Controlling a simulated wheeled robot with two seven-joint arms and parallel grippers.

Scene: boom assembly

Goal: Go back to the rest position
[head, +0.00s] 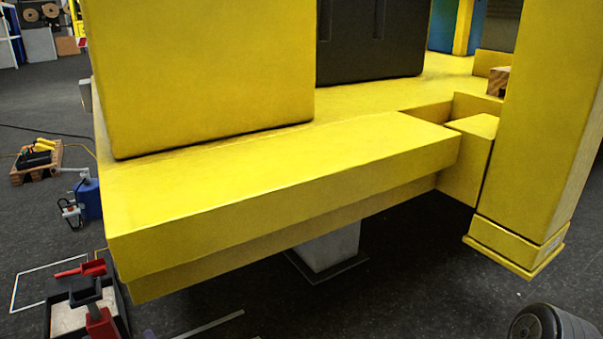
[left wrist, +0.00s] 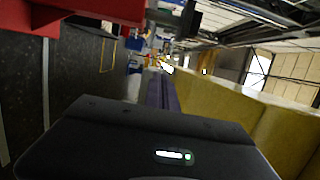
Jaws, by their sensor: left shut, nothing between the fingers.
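In the left wrist view, red parts fill the upper left corner and a dark housing with a small lit light fills the bottom. The yellow structure (left wrist: 270,120) also shows at the right there. My right gripper is out of view.
A yellow post (head: 540,130) stands at the right. A tall yellow block (head: 200,70) and a dark panel (head: 370,45) rise behind the beam. A wooden tray (head: 37,160) and a blue tool (head: 88,198) lie on the dark floor at left. The floor below the beam is mostly clear.

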